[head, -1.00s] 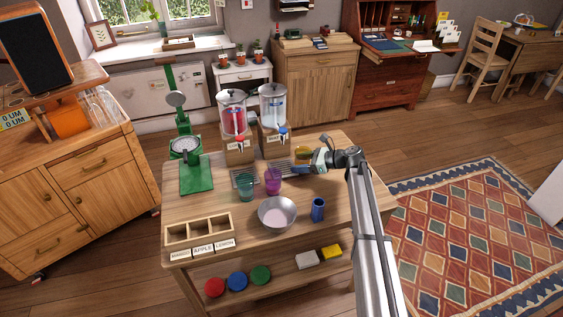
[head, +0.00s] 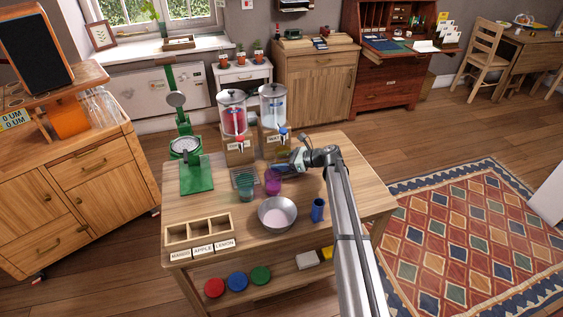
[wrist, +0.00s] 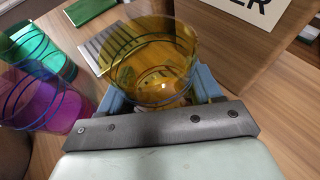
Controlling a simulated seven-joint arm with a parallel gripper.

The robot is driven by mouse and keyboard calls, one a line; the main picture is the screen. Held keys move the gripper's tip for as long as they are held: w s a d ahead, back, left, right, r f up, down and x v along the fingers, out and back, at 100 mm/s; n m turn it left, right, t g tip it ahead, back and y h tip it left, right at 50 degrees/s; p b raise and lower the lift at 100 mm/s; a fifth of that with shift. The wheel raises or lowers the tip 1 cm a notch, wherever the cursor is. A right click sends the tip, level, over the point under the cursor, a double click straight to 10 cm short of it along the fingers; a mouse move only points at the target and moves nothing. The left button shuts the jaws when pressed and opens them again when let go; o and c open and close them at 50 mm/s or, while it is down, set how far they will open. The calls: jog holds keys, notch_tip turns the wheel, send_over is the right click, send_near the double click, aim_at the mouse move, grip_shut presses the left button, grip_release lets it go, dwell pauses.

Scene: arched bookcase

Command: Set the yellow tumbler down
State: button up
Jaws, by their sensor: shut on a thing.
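The yellow tumbler (wrist: 150,60) is see-through with dark rings. In the wrist view it stands between the blue fingers of my gripper (wrist: 150,100), which is shut on it. In the head view my gripper (head: 284,164) is in front of the dispensers, and I cannot make out the tumbler there. A slatted metal drip tray (wrist: 97,50) shows beside and behind the tumbler in the wrist view. I cannot tell whether the tumbler's base touches anything.
A purple tumbler (head: 273,183) and a teal tumbler (head: 245,190) stand close to my gripper. A metal bowl (head: 277,213), a blue cup (head: 318,210) and a wooden divided box (head: 198,231) are nearer. The red dispenser (head: 233,115) and water dispenser (head: 273,105) stand behind. The table's right side is clear.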

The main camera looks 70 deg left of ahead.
jog(key=shift+f, duration=0.15)
jog(key=o, duration=1.2)
jog(key=shift+w+d+r, duration=0.15)
jog(key=shift+w+r, duration=0.05)
jog(key=shift+r, duration=0.05)
jog(key=v, duration=1.1)
jog(key=shift+w+d, duration=0.2)
jog(key=shift+w, duration=0.05)
